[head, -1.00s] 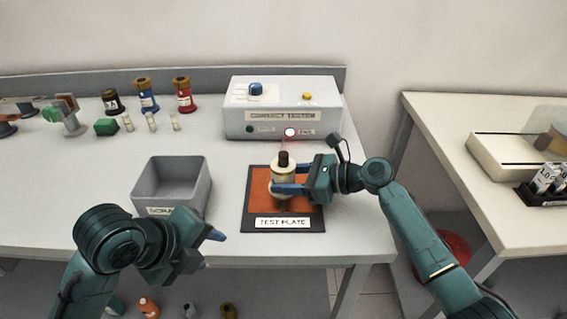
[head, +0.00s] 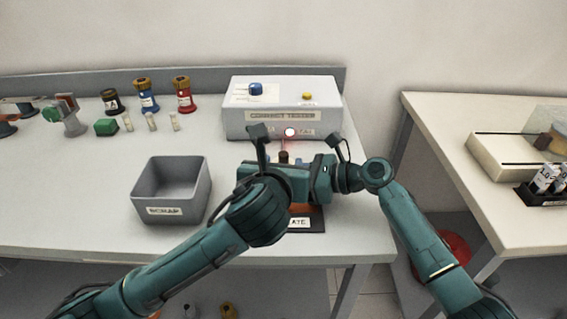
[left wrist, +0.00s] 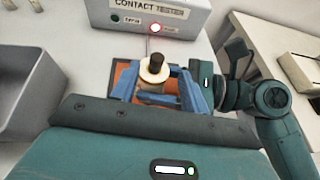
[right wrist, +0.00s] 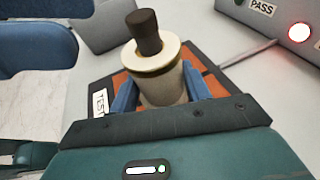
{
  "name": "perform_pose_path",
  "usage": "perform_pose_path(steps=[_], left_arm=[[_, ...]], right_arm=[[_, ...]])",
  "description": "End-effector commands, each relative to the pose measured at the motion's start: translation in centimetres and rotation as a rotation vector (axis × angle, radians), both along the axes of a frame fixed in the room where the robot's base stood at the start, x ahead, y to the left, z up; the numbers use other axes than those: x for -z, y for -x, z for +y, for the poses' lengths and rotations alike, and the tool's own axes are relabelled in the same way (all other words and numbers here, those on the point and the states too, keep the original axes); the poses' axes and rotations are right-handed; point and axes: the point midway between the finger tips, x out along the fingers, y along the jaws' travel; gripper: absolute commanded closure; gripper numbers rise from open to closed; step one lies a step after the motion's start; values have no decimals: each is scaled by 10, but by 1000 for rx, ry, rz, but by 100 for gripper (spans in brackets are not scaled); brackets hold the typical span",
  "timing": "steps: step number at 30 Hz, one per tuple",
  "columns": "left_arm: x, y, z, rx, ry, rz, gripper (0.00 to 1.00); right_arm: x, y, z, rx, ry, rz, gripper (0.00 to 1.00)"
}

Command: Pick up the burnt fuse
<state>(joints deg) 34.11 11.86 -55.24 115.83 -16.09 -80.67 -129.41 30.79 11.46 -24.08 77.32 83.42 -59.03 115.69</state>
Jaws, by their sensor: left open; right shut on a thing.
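A pale cylindrical bushing with a white flange stands upright on the test plate (head: 312,224); it shows in the left wrist view (left wrist: 150,76) and right wrist view (right wrist: 162,84). A dark brown stub (right wrist: 146,30) sticks out of its top and shows in the head view (head: 284,156). I cannot tell if this stub is the burnt fuse. My right gripper (right wrist: 160,95) is shut on the bushing's body below the flange. My left gripper (left wrist: 157,88) is open, its blue fingers on either side of the bushing, apart from the stub. In the head view my left wrist mostly hides the bushing.
The contact tester (head: 280,102) stands behind the plate, its red light lit. The grey scrap bin (head: 172,211) is left of my left wrist. Several small pale cylinders (head: 151,122) and coloured bushings (head: 145,95) stand at the back left.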

Motion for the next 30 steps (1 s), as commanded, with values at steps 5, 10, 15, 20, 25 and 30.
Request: perform_pose_path(steps=[5,10,15,20,25,30], left_arm=[[5,-13,-1,1,1,0,55],[15,-32,-1,-1,2,3,55],[23,-53,-4,-1,2,2,55],[25,-59,-5,1,3,2,55],[26,-59,-5,1,3,2,55],[26,-59,-5,1,3,2,69]], right_arm=[[1,0,0,0,1,0,65],[1,0,0,0,1,0,65],[0,0,0,0,1,0,65],[0,0,0,0,1,0,65],[0,0,0,0,1,0,65],[1,0,0,0,1,0,65]])
